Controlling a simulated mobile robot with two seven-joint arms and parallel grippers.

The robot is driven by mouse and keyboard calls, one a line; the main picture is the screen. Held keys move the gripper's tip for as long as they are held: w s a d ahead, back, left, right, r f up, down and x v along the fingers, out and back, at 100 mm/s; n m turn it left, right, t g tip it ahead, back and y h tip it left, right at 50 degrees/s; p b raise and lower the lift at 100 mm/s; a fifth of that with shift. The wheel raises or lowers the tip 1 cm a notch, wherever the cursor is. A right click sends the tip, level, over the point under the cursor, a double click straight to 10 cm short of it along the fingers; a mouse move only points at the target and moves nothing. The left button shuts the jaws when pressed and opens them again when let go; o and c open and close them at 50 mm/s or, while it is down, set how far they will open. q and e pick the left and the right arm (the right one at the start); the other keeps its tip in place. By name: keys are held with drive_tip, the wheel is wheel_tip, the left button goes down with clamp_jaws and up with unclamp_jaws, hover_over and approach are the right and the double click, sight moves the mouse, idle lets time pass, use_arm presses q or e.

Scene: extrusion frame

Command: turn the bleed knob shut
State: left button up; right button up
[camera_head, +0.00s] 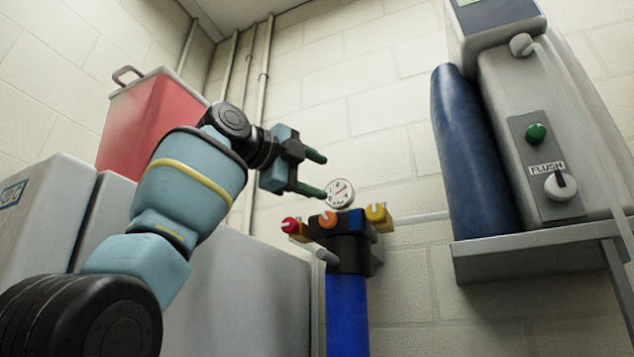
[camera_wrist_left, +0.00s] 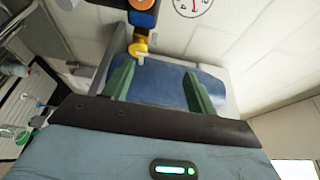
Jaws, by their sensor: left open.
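A black valve head (camera_head: 347,250) on a blue upright body (camera_head: 347,315) carries a red knob (camera_head: 290,225), an orange knob (camera_head: 327,219) and a yellow knob (camera_head: 378,214). No readable label shows which is the bleed knob. A round gauge (camera_head: 340,193) stands above them. My left gripper (camera_head: 318,174) is open and empty, up and left of the gauge, its green fingers pointing right. In the left wrist view the yellow knob (camera_wrist_left: 139,48) appears beyond the open fingers (camera_wrist_left: 160,82), nearer the left finger and apart from both. My right gripper is not in view.
A grey shelf (camera_head: 540,240) at right carries a dark blue cylinder (camera_head: 470,150) and a grey unit (camera_head: 540,120) with a green button and a knob labelled FLUSH (camera_head: 560,185). A red container (camera_head: 150,115) and grey cabinets (camera_head: 250,290) stand at left.

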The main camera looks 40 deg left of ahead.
use_arm(q)
drive_tip(key=shift+s+d+r+b, duration=0.15)
drive_tip(key=shift+s+d, duration=0.3)
drive_tip(key=shift+s, duration=0.25)
drive_tip(key=shift+s+d+r+b, duration=0.15)
drive_tip(key=shift+s+d, duration=0.25)
drive_tip(key=shift+s, duration=0.35)
drive_tip(key=shift+s+d+b, duration=0.15)
drive_tip(key=shift+s+d, duration=0.3)
drive_tip(key=shift+s, duration=0.25)
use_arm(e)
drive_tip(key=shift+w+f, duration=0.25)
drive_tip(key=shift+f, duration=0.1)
